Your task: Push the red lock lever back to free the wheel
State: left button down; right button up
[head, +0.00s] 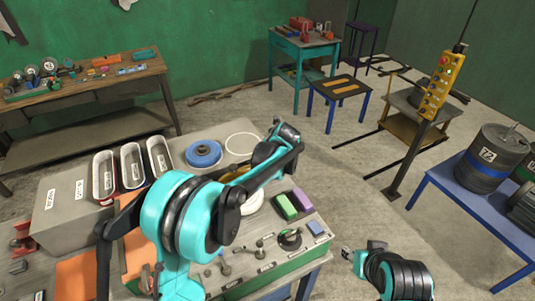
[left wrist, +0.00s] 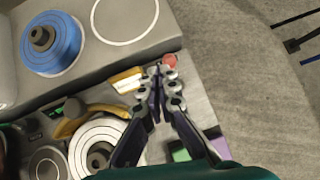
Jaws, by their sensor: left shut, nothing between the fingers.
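The red knob of the lock lever (left wrist: 169,61) shows in the left wrist view, at the bench edge just beyond my left fingertips. Whether they touch it I cannot tell. A yellow block with a white label (left wrist: 124,80) lies just left of the fingers. My left gripper (left wrist: 160,76) is shut and empty. The pale wheel (left wrist: 80,149) has a curved yellow piece (left wrist: 88,119) along its upper side. In the head view my left arm hides the lever and much of the wheel (head: 252,203). My right gripper (head: 347,255) is low, right of the bench; its fingers are unclear.
A blue disc (head: 203,153) and a white ring (head: 242,143) lie on the bench's back part. Green (head: 285,206) and purple (head: 302,201) blocks lie near its right edge. A yellow button pendant (head: 437,87) hangs at right. Open floor lies right of the bench.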

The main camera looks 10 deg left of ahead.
pick_arm(q)
notch_tip(320, 180, up, 7)
jog(key=shift+s+p, duration=0.25)
jog(key=shift+p, duration=0.15)
pick_arm(e)
jog(key=shift+w+d+r, duration=0.2)
jog(key=shift+w+r, duration=0.15)
jog(key=shift+r, duration=0.05)
pick_arm(q)
jog(key=shift+s+r, duration=0.1)
pick_arm(e)
jog(key=shift+s, duration=0.1)
